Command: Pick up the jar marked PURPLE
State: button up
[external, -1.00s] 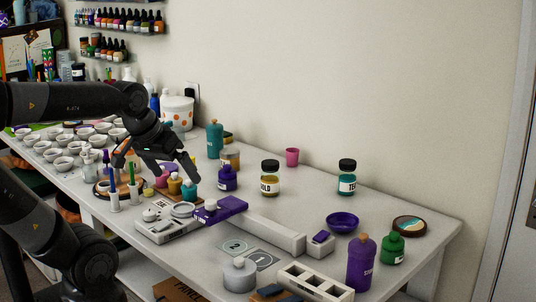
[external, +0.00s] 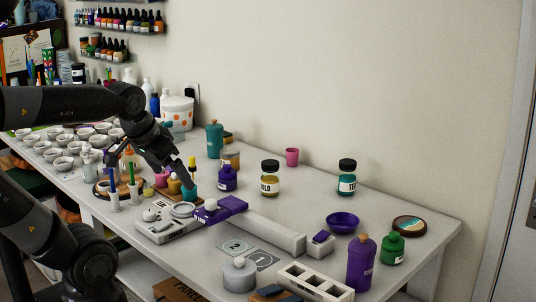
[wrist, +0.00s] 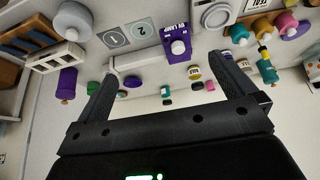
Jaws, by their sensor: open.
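A small purple jar with a dark cap (external: 227,178) stands upright mid-table, left of the jar marked GOLD (external: 270,178). Its label is too small to read in the external view. My gripper (external: 183,182) is to its left, above the small cups near the scale, apart from the jar. In the wrist view my gripper (wrist: 168,85) is open, with its fingers wide apart and nothing between them close by. A taller purple bottle with a wooden stopper (external: 361,263) stands at the front right; its lettering is unreadable.
A purple-headed lamp (external: 226,207) lies in front of the jar. A jar marked TEAL (external: 347,177), a purple bowl (external: 342,222), a green jar (external: 392,248) and a pink cup (external: 292,156) stand to the right. A teal bottle (external: 214,139) stands behind. The table between GOLD and TEAL is clear.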

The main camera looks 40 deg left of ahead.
jog(key=shift+c, duration=0.3)
jog(key=c, duration=0.4)
jog(key=shift+w, duration=0.1)
jog(key=n+g+y, duration=0.1)
jog(key=n, duration=0.3)
send_over(227, 170)
jog(key=s, duration=0.3)
notch_tip(227, 170, down, 9)
jog(key=shift+x, duration=5.65)
